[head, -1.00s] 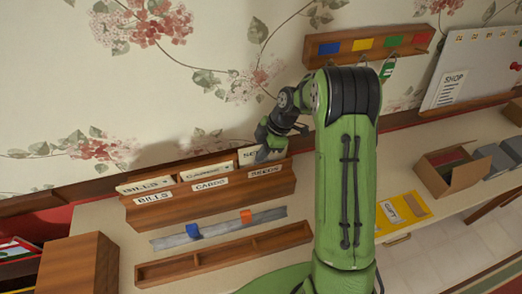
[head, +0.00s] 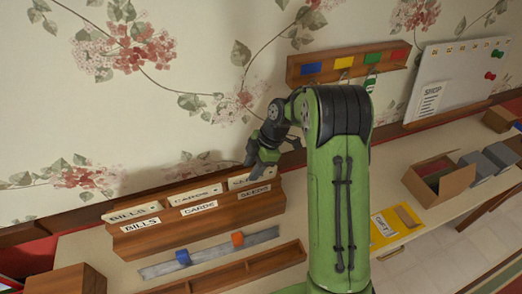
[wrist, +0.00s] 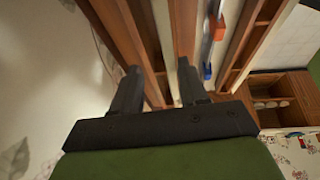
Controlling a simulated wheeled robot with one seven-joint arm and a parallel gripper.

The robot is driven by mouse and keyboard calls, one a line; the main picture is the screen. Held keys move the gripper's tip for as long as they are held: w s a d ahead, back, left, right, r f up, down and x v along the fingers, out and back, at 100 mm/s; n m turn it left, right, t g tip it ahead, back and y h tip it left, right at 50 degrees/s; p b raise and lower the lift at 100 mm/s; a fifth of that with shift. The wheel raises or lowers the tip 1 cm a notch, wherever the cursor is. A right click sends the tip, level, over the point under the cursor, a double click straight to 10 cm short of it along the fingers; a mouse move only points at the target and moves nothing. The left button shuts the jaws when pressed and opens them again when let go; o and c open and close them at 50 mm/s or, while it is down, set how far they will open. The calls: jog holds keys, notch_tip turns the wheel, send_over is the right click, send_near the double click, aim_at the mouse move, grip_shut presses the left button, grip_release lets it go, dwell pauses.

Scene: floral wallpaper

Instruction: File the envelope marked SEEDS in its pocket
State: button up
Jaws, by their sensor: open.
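The wooden organizer (head: 215,214) on the desk has three pockets labelled BILLS, CARDS and SEEDS. The cream SEEDS envelope (head: 240,184) stands in the right pocket, behind the SEEDS label, with its top edge showing and its lettering mostly hidden by my gripper. The BILLS envelope (head: 133,213) and CARDS envelope (head: 194,194) stand in the matching pockets. My gripper (head: 262,163) is open and empty, just above the SEEDS pocket. In the wrist view, the open fingers (wrist: 158,68) lie either side of a pale envelope edge (wrist: 163,35) within the organizer.
A metal strip (head: 212,253) with blue and orange sliders and a wooden tray (head: 235,268) lie before the organizer. A wooden box (head: 68,280) stands at left. A yellow folder (head: 385,228) and open carton (head: 440,182) lie right of my arm. A key rack (head: 345,65) hangs above.

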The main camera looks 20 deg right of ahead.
jog(key=p+v, duration=0.1)
jog(key=v, duration=1.1)
jog(key=shift+d+r+p, duration=0.2)
jog(key=shift+r+p, duration=0.15)
jog(key=shift+p, duration=0.05)
jog(key=shift+s, duration=0.1)
jog(key=s+a+r+m+t+h, duration=0.1)
jog(key=s+a+r+m+h, duration=0.1)
jog(key=s+a+r+m, duration=0.35)
jog(key=s+r+m+t+h, duration=0.1)
jog(key=s+m+t+h, duration=0.1)
jog(key=s+m, duration=1)
jog(key=s+t, duration=0.1)
jog(key=s, duration=0.7)
jog(key=shift+s+a+r+m+t, duration=0.2)
jog(key=shift+s+a+m+t, duration=0.1)
jog(key=shift+s+m, duration=0.1)
